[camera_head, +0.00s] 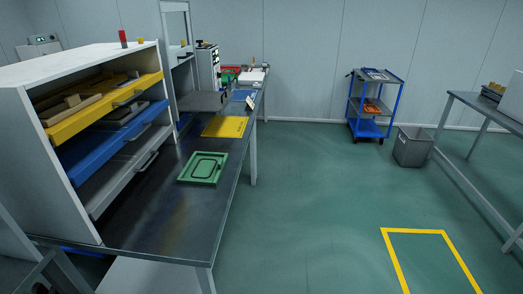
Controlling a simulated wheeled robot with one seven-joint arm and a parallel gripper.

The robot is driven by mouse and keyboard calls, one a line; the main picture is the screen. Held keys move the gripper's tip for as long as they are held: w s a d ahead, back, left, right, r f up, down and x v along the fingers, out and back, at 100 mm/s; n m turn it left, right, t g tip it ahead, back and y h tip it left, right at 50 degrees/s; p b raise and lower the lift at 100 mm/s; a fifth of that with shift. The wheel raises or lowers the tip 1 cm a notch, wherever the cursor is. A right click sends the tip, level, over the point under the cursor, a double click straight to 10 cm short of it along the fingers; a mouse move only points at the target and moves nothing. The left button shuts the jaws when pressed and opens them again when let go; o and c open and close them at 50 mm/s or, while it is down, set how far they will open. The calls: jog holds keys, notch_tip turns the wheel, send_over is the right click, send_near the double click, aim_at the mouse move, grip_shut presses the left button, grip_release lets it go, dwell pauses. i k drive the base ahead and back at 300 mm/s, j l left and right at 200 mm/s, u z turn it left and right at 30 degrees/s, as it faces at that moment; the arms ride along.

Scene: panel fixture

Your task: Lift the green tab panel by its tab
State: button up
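A green panel (203,168) lies flat on the dark metal workbench (165,215), near its right edge. It has a raised border and a dark rounded outline on its face. Its tab is too small to tell apart clearly in this view. My gripper is not in view, and nothing is seen touching the panel.
A white cabinet (50,170) with open yellow (105,98), blue (120,125) and grey (125,170) drawers stands on the bench's left. A yellow panel (225,127) lies behind the green one. The floor (300,220) right of the bench is clear. A blue cart (372,112) stands farther back.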

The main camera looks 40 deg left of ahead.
aim_at(204, 168)
jog(key=i+u, duration=0.25)
jog(key=i, duration=0.2)
jog(key=i+l+u, duration=0.2)
jog(key=i, duration=0.2)
jog(key=i+l+u, duration=0.1)
jog(key=i+u, duration=0.15)
jog(key=i, duration=0.2)
jog(key=i+u, duration=0.2)
jog(key=u, duration=0.3)
jog(key=i+u, duration=0.25)
jog(key=u, duration=0.25)
jog(key=i+l+u, duration=0.1)
jog(key=u, duration=0.35)
jog(key=i+l+u, duration=0.2)
jog(key=u, duration=0.3)
jog(key=i+l+u, duration=0.25)
jog(key=u, duration=0.25)
jog(key=i+l+u, duration=0.5)
jog(key=k+j, duration=0.1)
